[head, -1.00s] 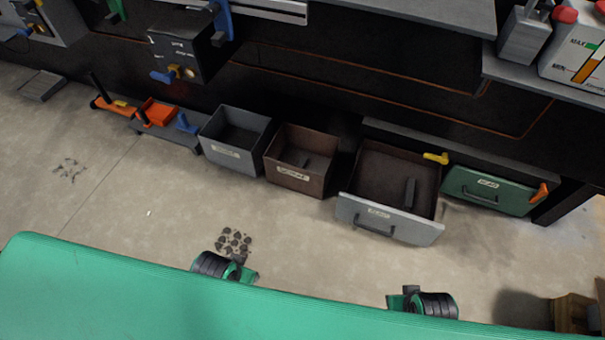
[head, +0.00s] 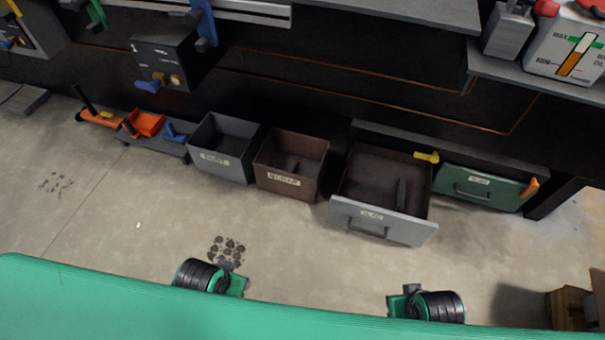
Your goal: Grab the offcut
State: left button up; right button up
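A short dark bar (head: 402,194) lies in the open grey-fronted drawer (head: 372,218), towards its right side. Another dark piece (head: 292,164) sits inside the brown bin (head: 291,183). I cannot tell from this view which of them is the offcut. Neither of my grippers shows in the head view.
A grey bin (head: 222,164) stands left of the brown one. A green drawer (head: 484,187) at right is shut. Orange and blue tools (head: 146,124) lie further left. A wooden crate (head: 570,309) stands at lower right. The concrete floor (head: 130,210) before the bins is largely clear.

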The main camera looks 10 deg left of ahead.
aim_at(402, 183)
jog(key=i+l+z, duration=0.1)
jog(key=i+l, duration=0.15)
jog(key=l, duration=0.3)
jog(key=i+l, duration=0.3)
jog(key=l, duration=0.2)
jog(key=i+l+z, duration=0.15)
jog(key=i+l, duration=0.15)
jog(key=l, duration=0.2)
jog(key=i+l, duration=0.3)
jog(key=l, duration=0.15)
jog(key=l+z, duration=0.05)
